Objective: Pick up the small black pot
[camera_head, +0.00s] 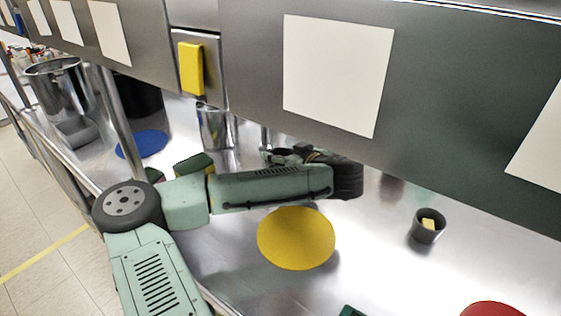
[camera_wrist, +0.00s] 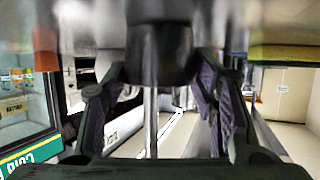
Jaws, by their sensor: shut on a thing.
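My gripper (camera_wrist: 163,75) is shut on a dark object, which I take to be the small black pot (camera_wrist: 160,45); it sits between the two fingers in the wrist view. In the head view my gripper (camera_head: 290,156) is beyond my forearm, over the steel counter under the overhead panel. A dark round rim shows at its end, and the rest of the pot is hidden by my arm and gripper. I cannot tell whether the pot touches the counter.
A yellow round mat (camera_head: 297,238) lies in front of my arm. A dark cup (camera_head: 428,226) holding a yellow piece stands to the right. A steel container (camera_head: 215,128), blue mat (camera_head: 142,144) and large steel pot (camera_head: 62,88) are left. The panel (camera_head: 250,65) hangs low over the counter.

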